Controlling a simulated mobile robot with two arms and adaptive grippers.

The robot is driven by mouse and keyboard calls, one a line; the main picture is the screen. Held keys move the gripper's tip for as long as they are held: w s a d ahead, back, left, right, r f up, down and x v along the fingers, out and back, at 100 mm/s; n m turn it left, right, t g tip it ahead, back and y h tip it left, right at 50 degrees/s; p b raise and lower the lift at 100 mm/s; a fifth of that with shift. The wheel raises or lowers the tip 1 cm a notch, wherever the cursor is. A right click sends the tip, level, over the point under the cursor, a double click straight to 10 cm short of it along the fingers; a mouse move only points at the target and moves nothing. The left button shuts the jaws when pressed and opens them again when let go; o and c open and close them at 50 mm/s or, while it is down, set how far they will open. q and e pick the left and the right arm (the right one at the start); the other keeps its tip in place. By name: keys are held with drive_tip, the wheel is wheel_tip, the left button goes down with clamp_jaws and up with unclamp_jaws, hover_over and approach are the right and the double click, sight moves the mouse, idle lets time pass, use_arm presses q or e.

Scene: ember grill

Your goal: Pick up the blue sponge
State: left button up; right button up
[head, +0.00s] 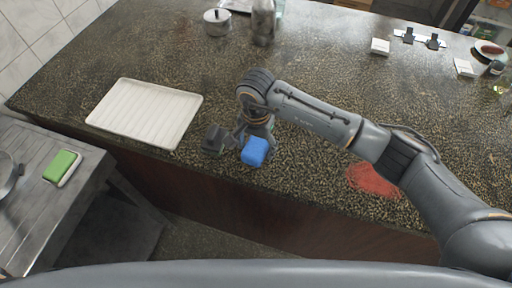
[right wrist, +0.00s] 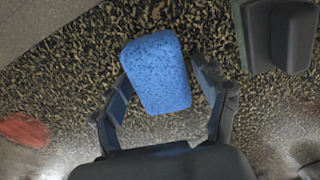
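The blue sponge (head: 255,151) is near the front edge of the dark speckled counter (head: 330,180). My right gripper (head: 249,140) reaches down over it, and its fingers are partly hidden by the wrist in the head view. In the right wrist view the sponge (right wrist: 158,75) sits between the two spread fingers (right wrist: 160,72). It is slightly turned relative to them, close to the left finger, with a thin gap at the right one. The gripper looks open. My left gripper is not in view.
A dark grey block (head: 213,140) stands just left of the sponge; it also shows in the right wrist view (right wrist: 285,38). A white ribbed tray (head: 145,113) lies farther left. A red powdery patch (head: 372,180) is to the right. A green sponge (head: 62,166) lies on the side table.

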sight(255, 146)
drive_tip(key=c, duration=0.7)
drive_tip(key=shift+o, duration=0.2)
drive_tip(key=shift+r+b, duration=0.4)
drive_tip(key=shift+b, duration=0.1)
wheel_tip(255, 146, up, 2)
drive_tip(key=shift+s+a+r+b, duration=0.1)
drive_tip(key=shift+r+b, duration=0.15)
drive_tip(key=shift+b, duration=0.75)
drive_tip(key=s+a+r+b, duration=0.4)
drive_tip(key=s+r, duration=0.5)
drive_tip(key=s, duration=0.4)
drive_tip(key=shift+a+r+b, duration=0.4)
drive_tip(key=shift+b, duration=0.1)
